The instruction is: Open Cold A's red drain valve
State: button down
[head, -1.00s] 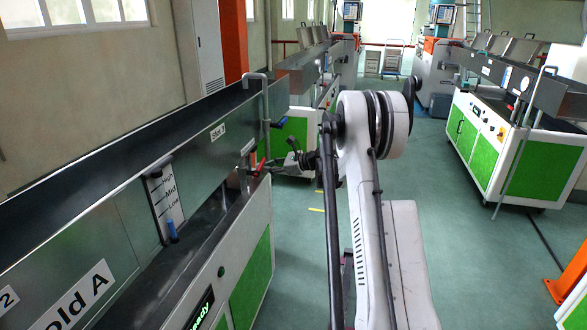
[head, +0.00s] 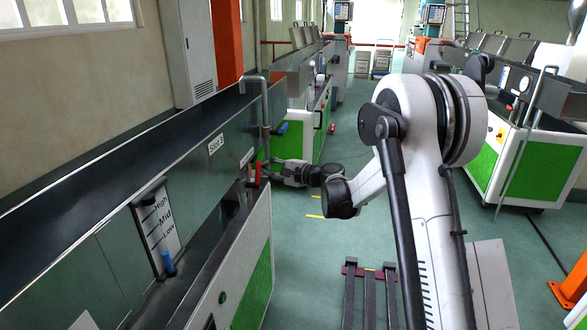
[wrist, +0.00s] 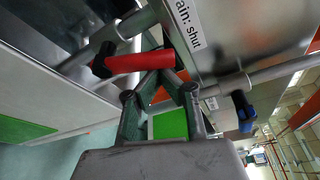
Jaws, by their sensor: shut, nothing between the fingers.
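The red drain valve handle (head: 257,173) is on the end of the long steel tank at left, small in the head view. In the wrist view the red handle (wrist: 140,63) is a short bar lying across the picture by a grey pipe. A white label (wrist: 187,22) above it reads "...ain: shut". My gripper (wrist: 163,74) is shut and empty. Its fingertips are right at the handle's right-hand part; whether they touch it I cannot tell. In the head view my gripper (head: 282,173) is just right of the red handle, partly hidden by its own wrist.
A blue valve handle (wrist: 243,108) sits on another pipe; the head view shows a blue handle (head: 282,128) above the red one. A High/Mid/Low gauge (head: 158,222) is on the tank's side.

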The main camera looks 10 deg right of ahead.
jog(key=shift+s+a+r+n, duration=0.25)
jog(key=shift+s+a+n, duration=0.05)
jog(key=shift+s, duration=0.2)
jog(key=shift+s+a+r+n, duration=0.25)
jog(key=shift+s+n, duration=0.05)
jog(key=shift+s, duration=0.15)
jog(key=shift+s+a, duration=0.1)
jog(key=shift+s, duration=0.05)
jog(key=shift+w, duration=0.3)
jog(key=s+d+p, duration=0.1)
jog(key=s+d, duration=0.2)
jog(key=d, duration=0.6)
jog(key=shift+s, duration=0.3)
jog(key=shift+d, duration=0.1)
